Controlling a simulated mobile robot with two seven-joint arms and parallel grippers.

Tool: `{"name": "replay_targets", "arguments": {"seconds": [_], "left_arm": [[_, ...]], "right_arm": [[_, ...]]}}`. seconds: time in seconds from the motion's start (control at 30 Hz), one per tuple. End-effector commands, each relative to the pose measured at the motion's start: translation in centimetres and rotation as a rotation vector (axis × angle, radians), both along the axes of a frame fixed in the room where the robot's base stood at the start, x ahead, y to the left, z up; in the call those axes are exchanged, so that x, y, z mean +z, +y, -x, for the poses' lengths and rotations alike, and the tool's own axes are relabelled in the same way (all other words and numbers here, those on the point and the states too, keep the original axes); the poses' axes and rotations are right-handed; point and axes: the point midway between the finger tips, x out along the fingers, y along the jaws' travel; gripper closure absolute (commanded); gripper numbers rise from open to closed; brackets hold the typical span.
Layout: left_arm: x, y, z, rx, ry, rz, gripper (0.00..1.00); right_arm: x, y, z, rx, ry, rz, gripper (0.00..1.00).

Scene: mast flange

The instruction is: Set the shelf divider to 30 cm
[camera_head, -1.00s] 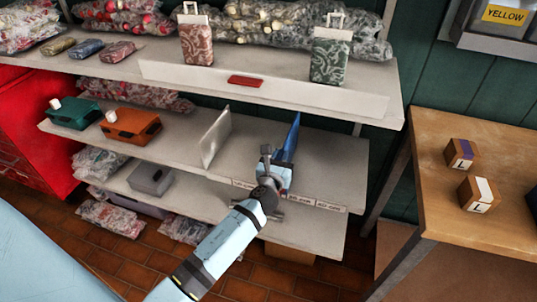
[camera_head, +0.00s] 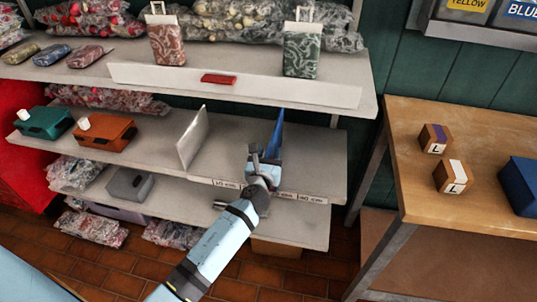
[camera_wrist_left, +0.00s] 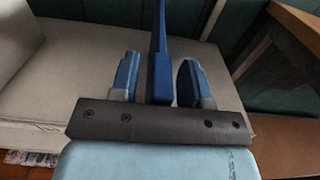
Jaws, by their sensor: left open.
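A blue upright divider (camera_head: 276,136) stands on the middle shelf (camera_head: 318,160), to the right of a pale upright panel (camera_head: 193,138). My left gripper (camera_head: 264,168) is at the shelf's front edge, at the divider's near end. In the left wrist view the blue divider (camera_wrist_left: 158,55) rises between the two open fingers (camera_wrist_left: 157,80), with a gap visible on each side. Distance labels run along the shelf edge; a "10 cm" label (camera_head: 227,184) and a "40 cm" label (camera_head: 311,199) show. The labels between them are partly hidden by my gripper. My right gripper is out of view.
The upper shelf (camera_head: 345,94) overhangs the divider and holds two patterned cases (camera_head: 301,50). Teal (camera_head: 44,122) and orange (camera_head: 104,131) boxes stand left on the middle shelf. A wooden table (camera_head: 480,150) is at right. The shelf right of the divider is clear.

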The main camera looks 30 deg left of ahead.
Motion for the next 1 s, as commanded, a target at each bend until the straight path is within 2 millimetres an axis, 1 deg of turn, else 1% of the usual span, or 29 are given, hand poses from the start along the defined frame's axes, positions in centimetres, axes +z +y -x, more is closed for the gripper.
{"name": "replay_targets", "arguments": {"seconds": [0.07,0.17,0.27,0.5,0.6,0.7,0.83,1.0], "left_arm": [[0.0,0.0,0.1,0.000,0.000,0.000,0.57],[0.0,-0.2,0.9,0.000,-0.001,0.000,0.57],[0.0,-0.6,2.4,-0.001,0.001,0.000,0.57],[-0.1,-1.9,7.8,-0.002,0.003,0.000,0.57],[-0.1,-2.3,9.9,0.000,0.002,0.000,0.57],[-0.1,-2.8,11.5,-0.001,0.002,-0.001,0.57],[-0.1,-3.1,12.9,-0.001,0.001,0.000,0.57],[0.0,-3.2,13.5,0.000,0.000,0.000,0.57]], "right_arm": [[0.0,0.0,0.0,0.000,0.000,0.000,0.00],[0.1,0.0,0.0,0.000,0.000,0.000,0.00],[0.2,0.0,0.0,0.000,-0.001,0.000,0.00],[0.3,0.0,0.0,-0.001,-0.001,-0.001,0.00],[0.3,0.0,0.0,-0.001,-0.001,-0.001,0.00],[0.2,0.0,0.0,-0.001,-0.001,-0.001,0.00],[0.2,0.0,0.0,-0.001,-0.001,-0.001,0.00],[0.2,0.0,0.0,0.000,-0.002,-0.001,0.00]]}}
